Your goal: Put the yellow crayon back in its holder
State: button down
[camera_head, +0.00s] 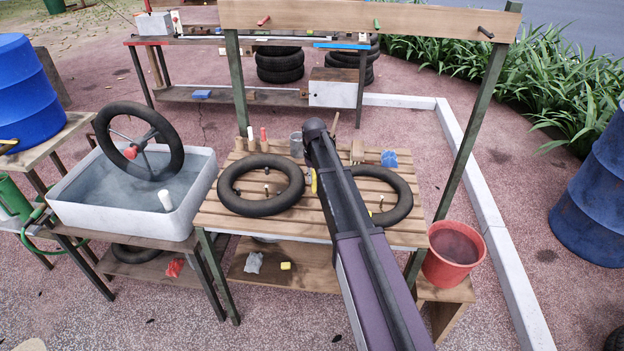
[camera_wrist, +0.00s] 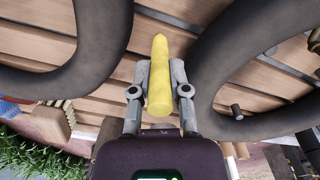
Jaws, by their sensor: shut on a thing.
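The yellow crayon (camera_wrist: 160,80) is between the two fingers of my gripper (camera_wrist: 160,88) in the wrist view, its tapered tip pointing away from the wrist. A small yellow part of it (camera_head: 314,181) shows beside my arm in the head view, over the slatted bench. My fingers are shut on its sides. In the head view, small wooden holders stand at the back left of the bench. One holder (camera_head: 239,144) shows nothing standing in it. A white crayon (camera_head: 250,132) and a red crayon (camera_head: 263,133) stand in the holders beside it. My arm hides part of the bench.
Two black inner tubes (camera_head: 231,203) lie on the slatted bench (camera_head: 300,222), left and right of my arm. A grey cup (camera_head: 296,145), a brush (camera_head: 357,152) and a blue item (camera_head: 389,159) sit at the back. A green post (camera_head: 240,90) rises behind the holders.

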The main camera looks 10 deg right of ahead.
jog(key=shift+r, duration=0.1)
notch_tip(320, 180, up, 10)
jog(key=p, duration=1)
jog(key=shift+s, duration=0.2)
dwell(0.6)
